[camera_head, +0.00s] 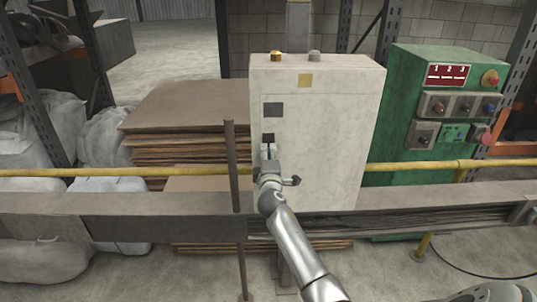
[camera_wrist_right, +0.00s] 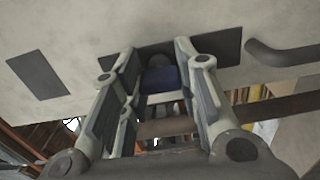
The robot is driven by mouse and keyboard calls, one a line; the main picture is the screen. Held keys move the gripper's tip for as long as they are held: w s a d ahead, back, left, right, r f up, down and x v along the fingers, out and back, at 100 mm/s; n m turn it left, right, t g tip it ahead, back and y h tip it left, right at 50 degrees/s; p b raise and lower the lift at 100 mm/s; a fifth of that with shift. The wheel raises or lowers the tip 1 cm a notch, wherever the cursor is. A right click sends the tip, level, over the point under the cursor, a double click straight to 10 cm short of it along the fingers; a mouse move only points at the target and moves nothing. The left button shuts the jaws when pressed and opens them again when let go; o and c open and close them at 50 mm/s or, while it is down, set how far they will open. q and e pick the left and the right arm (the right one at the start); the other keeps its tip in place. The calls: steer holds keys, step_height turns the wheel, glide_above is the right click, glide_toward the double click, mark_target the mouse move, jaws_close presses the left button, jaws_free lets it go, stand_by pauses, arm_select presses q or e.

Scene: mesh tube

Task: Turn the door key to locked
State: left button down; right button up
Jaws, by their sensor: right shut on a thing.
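The door is the front of a pale cabinet (camera_head: 325,140). My right gripper (camera_head: 268,150) is at the door's left side, in front of a dark plate (camera_head: 268,137). In the right wrist view, a blue key (camera_wrist_right: 162,78) sits between the fingers of my right gripper (camera_wrist_right: 160,62), in front of that dark plate (camera_wrist_right: 215,50). The gripper is shut on the key. The fingers and arm hide the key in the head view. A grey lever handle (camera_head: 291,181) is just below and right of the gripper; it also shows in the wrist view (camera_wrist_right: 283,52). My left gripper is out of view.
A second dark square plate (camera_head: 273,110) is higher on the door. A yellow rail (camera_head: 110,172) and a grey beam (camera_head: 430,197) run across the scene. A thin brown post (camera_head: 232,165) stands close left of the gripper. A green control box (camera_head: 435,120) is at the right.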

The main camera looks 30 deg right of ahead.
steer(key=shift+c, duration=0.5)
steer(key=o, duration=1.1)
steer(key=shift+s, duration=0.1)
steer(key=shift+f, duration=0.15)
steer(key=shift+s+f, duration=0.1)
steer(key=shift+f, duration=0.05)
steer(key=v, duration=0.8)
steer(key=r+v, duration=0.1)
steer(key=v, duration=0.3)
steer(key=shift+r, duration=0.1)
